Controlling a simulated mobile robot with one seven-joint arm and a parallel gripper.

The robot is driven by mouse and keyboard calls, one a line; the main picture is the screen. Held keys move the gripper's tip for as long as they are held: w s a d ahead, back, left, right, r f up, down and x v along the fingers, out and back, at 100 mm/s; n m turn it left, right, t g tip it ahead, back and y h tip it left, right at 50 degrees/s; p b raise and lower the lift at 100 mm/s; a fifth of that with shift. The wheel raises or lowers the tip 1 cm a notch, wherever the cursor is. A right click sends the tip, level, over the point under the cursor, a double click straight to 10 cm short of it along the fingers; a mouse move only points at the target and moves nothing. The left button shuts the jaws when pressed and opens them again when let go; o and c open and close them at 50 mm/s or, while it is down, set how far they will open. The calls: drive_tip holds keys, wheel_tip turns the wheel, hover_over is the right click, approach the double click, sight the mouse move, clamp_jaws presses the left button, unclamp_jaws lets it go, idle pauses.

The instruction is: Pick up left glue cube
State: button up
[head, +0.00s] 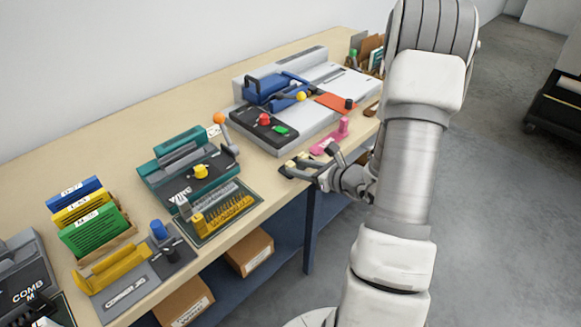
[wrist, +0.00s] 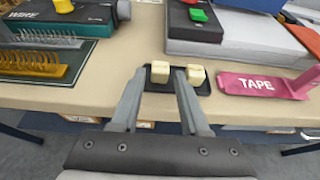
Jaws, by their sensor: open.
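Two cream glue cubes sit on a small black tray (wrist: 159,87) near the table's front edge. The left glue cube (wrist: 160,72) lies between my fingertips in the wrist view. Whether the fingers are level with the cube cannot be told. In the head view my gripper is small beside the cubes and partly hides the tray.
A pink tape dispenser (wrist: 262,85) stands right of the tray. The teal wire binding machine (head: 190,165) and yellow comb rack (head: 222,215) are to the left. A grey machine (head: 300,105) stands behind. Bare tabletop lies left of the tray.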

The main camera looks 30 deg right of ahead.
drive_tip(key=shift+x, duration=1.35)
clamp_jaws()
drive_tip(key=shift+r, duration=0.55)
wheel_tip(320, 180, up, 4)
drive_tip(key=shift+d+f+p, duration=0.1)
drive_tip(key=shift+f+p, duration=0.1)
drive_tip(key=shift+p, duration=0.3)
drive_tip(key=w+d+r+p, duration=0.1)
drive_tip(key=d+r, duration=0.5)
drive_tip(key=d, duration=0.5)
drive_tip(key=shift+w+d+r, duration=0.15)
drive_tip(key=shift+w, duration=0.25)
